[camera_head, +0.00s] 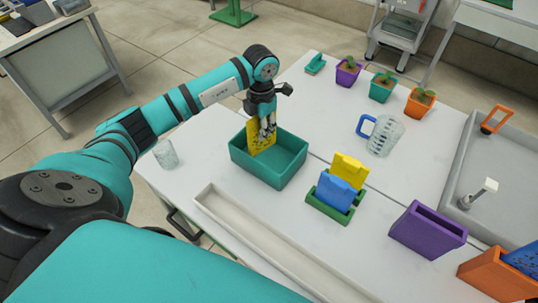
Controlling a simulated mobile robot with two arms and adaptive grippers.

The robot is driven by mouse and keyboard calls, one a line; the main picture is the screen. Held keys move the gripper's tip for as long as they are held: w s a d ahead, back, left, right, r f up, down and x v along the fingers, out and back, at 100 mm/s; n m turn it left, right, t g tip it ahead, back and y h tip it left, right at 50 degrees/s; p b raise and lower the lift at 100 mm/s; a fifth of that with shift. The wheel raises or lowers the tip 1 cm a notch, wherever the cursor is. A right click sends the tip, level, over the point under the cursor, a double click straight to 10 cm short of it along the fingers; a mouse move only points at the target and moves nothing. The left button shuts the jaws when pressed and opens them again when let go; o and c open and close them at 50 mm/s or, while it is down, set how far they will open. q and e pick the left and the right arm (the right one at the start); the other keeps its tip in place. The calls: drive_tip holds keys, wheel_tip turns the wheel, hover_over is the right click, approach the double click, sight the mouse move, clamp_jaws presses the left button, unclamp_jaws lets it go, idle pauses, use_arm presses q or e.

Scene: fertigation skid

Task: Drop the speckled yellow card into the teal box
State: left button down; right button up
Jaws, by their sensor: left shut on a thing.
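The speckled yellow card (258,141) hangs upright from my left gripper (266,128), which is shut on its upper part. The card is over the back left part of the teal box (273,174), and its lower edge appears to be inside the opening. The box is open at the top and stands on the white table. I cannot tell whether the card touches the box floor or wall. My right gripper is not in view.
A green rack (331,207) holds a yellow and a blue card right of the box. A purple holder (428,230), an orange holder (497,274) and a jug (384,135) stand further right. A long white tray (270,245) lies in front; a glass (166,154) stands left.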

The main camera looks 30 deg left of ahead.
use_arm(q)
wheel_tip(320, 180, down, 4)
drive_tip(key=shift+r+b, duration=0.25)
drive_tip(key=shift+b, duration=0.6)
drive_tip(key=c, duration=1.3)
unclamp_jaws()
drive_tip(key=shift+r, duration=0.1)
wheel_tip(320, 180, up, 12)
drive_tip(key=shift+f, duration=0.1)
